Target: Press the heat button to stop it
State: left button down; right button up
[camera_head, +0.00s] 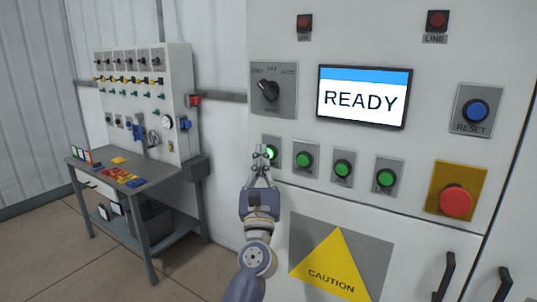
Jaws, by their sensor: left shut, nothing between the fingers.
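A row of green buttons sits on the white control cabinet below the READY screen (361,97). The leftmost green button (272,152) looks brightly lit; my left gripper partly covers it. My left gripper (262,150) is shut and empty, with its fingertips at or just in front of that button. I cannot tell whether they touch. The other green buttons (304,159), (343,168) and (385,177) stand to the right. The labels under the buttons are too small to read, so I cannot tell which is heat. My right gripper is not in view.
A rotary selector (268,90), a blue RESET button (475,110) and a red emergency button (456,201) are on the same cabinet. A yellow CAUTION sign (335,266) is below. A workbench (140,180) with a valve panel (148,90) stands at the left.

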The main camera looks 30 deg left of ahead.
pick_arm(q)
jog(key=shift+w, duration=0.1)
dwell(0.7)
jog(key=shift+w, duration=0.35)
jog(key=shift+w+b, duration=0.4)
jog(key=shift+b, duration=0.05)
dwell(0.7)
jog(key=shift+s, duration=0.1)
jog(key=shift+s+p, duration=0.4)
jog(key=shift+s, duration=0.35)
jog(key=s+p, duration=0.1)
jog(key=s, duration=0.4)
jog(key=shift+a+p, duration=0.1)
jog(key=shift+p, duration=0.3)
